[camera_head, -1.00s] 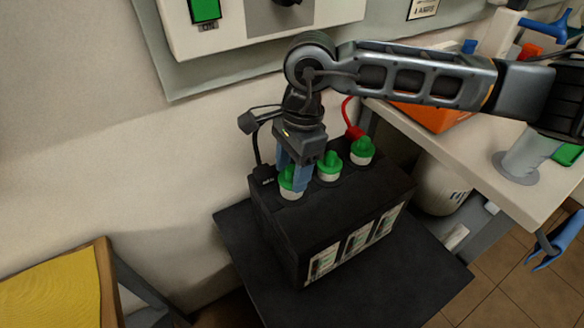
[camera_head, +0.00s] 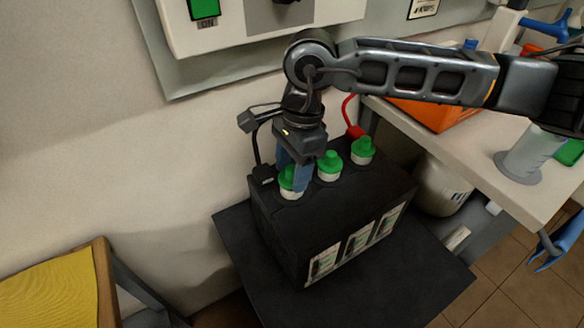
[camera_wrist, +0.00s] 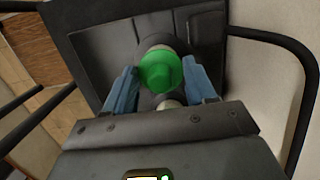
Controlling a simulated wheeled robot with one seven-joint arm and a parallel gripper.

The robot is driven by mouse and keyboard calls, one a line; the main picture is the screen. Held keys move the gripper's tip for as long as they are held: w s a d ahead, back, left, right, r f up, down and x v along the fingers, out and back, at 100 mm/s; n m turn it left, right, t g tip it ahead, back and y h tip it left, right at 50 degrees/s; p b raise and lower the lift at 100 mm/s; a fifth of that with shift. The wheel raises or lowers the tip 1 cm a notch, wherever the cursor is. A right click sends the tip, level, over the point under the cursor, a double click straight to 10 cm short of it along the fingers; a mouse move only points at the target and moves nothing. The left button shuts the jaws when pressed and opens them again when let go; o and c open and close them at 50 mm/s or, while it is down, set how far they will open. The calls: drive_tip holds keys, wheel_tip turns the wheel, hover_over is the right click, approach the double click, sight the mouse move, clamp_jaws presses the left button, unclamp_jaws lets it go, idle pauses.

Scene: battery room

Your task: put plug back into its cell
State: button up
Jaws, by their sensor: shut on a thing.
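A black battery (camera_head: 285,222) stands on a dark platform, with three green-topped plugs along its top. My gripper (camera_head: 293,182) points down at the left end of the row, its blue fingers shut on the left plug (camera_head: 287,183). In the wrist view, this green plug (camera_wrist: 160,70) sits between the two fingers (camera_wrist: 163,88). The fingers partly hide its lower part, and I cannot tell how deep it sits in its cell. The middle plug (camera_head: 329,164) and the right plug (camera_head: 362,150) stand upright on their white collars, clear of the fingers.
A black terminal (camera_head: 264,174) with a cable is close left of my gripper. A red terminal (camera_head: 355,132) is behind the right plug. A bench (camera_head: 470,150) with an orange bin (camera_head: 440,116) is at right. A yellow-topped stand (camera_head: 50,290) is at lower left.

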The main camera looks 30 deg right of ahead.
idle(0.4)
drive_tip(key=o, duration=1.1)
drive_tip(key=shift+r+p, duration=1.2)
drive_tip(key=shift+r, duration=2.35)
drive_tip(key=shift+c, duration=0.2)
clamp_jaws()
drive_tip(key=shift+f+b, duration=2.35)
